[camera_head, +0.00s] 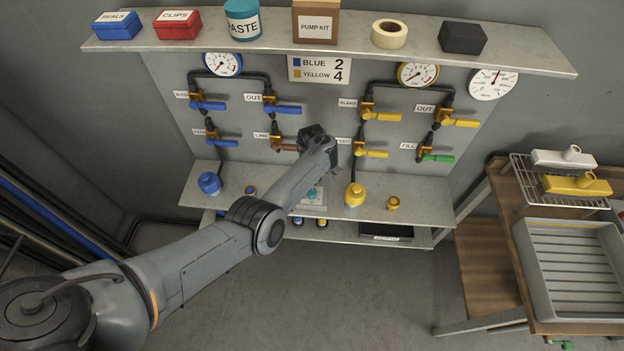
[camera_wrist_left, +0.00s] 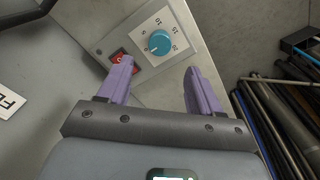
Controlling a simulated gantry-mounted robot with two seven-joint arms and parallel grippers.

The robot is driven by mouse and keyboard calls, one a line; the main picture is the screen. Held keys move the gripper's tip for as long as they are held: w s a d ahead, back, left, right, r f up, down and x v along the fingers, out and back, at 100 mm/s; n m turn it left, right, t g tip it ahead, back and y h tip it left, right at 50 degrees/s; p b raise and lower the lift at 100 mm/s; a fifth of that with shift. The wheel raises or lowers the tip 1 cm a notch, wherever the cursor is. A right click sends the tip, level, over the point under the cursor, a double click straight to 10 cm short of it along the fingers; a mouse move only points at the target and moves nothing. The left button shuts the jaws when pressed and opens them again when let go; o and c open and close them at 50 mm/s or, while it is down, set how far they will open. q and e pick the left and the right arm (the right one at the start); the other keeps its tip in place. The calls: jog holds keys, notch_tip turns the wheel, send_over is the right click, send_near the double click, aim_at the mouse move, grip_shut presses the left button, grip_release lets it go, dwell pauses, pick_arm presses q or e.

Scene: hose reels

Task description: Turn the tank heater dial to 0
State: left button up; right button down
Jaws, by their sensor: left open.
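The tank heater dial (camera_wrist_left: 159,42) is a round blue knob on a white scale plate with numbers around it. It sits on a grey panel ahead of my left fingertips in the left wrist view; its exact setting is too small to read. In the head view the dial (camera_head: 312,195) shows at the lower shelf, just beyond my left forearm. My left gripper (camera_wrist_left: 159,68) has two purple fingers spread apart, with nothing between them, and the dial lies beyond the gap without contact. In the head view the gripper's fingers are hidden by the wrist. My right gripper is not in view.
A red switch (camera_wrist_left: 121,58) is beside the dial, close to one finger. Blue valves (camera_head: 285,109) and yellow valves (camera_head: 383,116) with pipes are on the wall panel. A yellow bottle (camera_head: 354,194) and a blue one (camera_head: 209,183) stand on the lower shelf.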

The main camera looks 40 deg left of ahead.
pick_arm(q)
jog(key=shift+r, duration=0.85)
jog(key=s+a+f+g+y, duration=0.1)
jog(key=s+a+f+g, duration=0.1)
jog(key=s+f, duration=0.85)
jog(key=s+a+f+g, duration=0.1)
jog(key=s+f+g, duration=0.1)
jog(key=s+f, duration=0.85)
jog(key=s+d+r+m+t+y, duration=0.1)
jog(key=s+r+m, duration=0.15)
jog(key=s, duration=0.45)
jog(key=s+d+r+m+t, duration=0.1)
jog(key=s+m, duration=0.3)
jog(key=s, duration=0.2)
jog(key=d+r+m+t+h, duration=0.1)
jog(key=d+r+m+t, duration=0.1)
jog(key=d+r+m, duration=0.5)
jog(key=w+d+r+m+t, duration=0.15)
jog(key=d+r, duration=0.25)
jog(key=r, duration=0.7)
jog(key=d+r+m+t+h, duration=0.1)
jog(key=d+r+m+t, duration=0.15)
jog(key=d+r, duration=0.5)
notch_tip(320, 180, up, 19)
jog(key=a+p, duration=0.1)
jog(key=p, duration=1.7)
jog(key=shift+s+a+r+p, duration=0.15)
jog(key=shift+a+p, duration=0.15)
jog(key=shift+p, duration=0.1)
